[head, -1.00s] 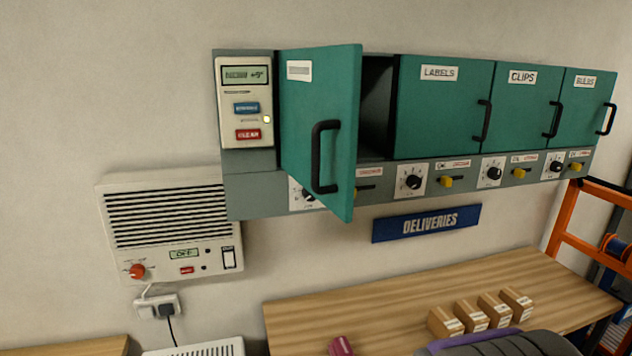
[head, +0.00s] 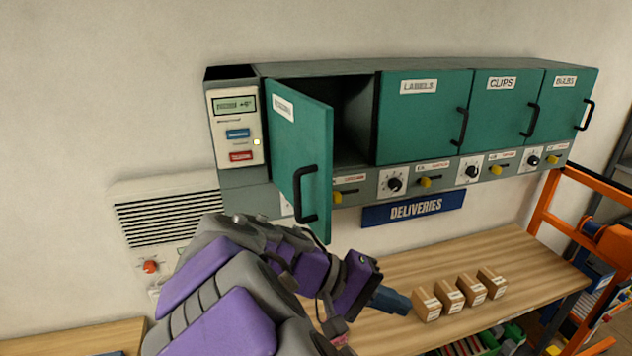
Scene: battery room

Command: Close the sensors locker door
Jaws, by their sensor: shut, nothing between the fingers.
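The open locker door (head: 293,140) is teal with a black handle (head: 303,196) and a white label too blurred to read. It is hinged at its left edge and swings out toward me, showing the dark inside of its compartment (head: 345,115). My gripper (head: 395,303) is shut and empty. It points right, below and to the right of the open door, apart from it and over the wooden bench. My arm hides part of the wall unit at lower left.
Doors marked LABELS (head: 425,115), CLIPS (head: 500,105) and BULBS (head: 562,105) are shut. Knobs and yellow levers line the strip below. A control panel (head: 236,130) stands left of the open door. Several small boxes (head: 450,293) stand on the bench (head: 490,255) near my gripper.

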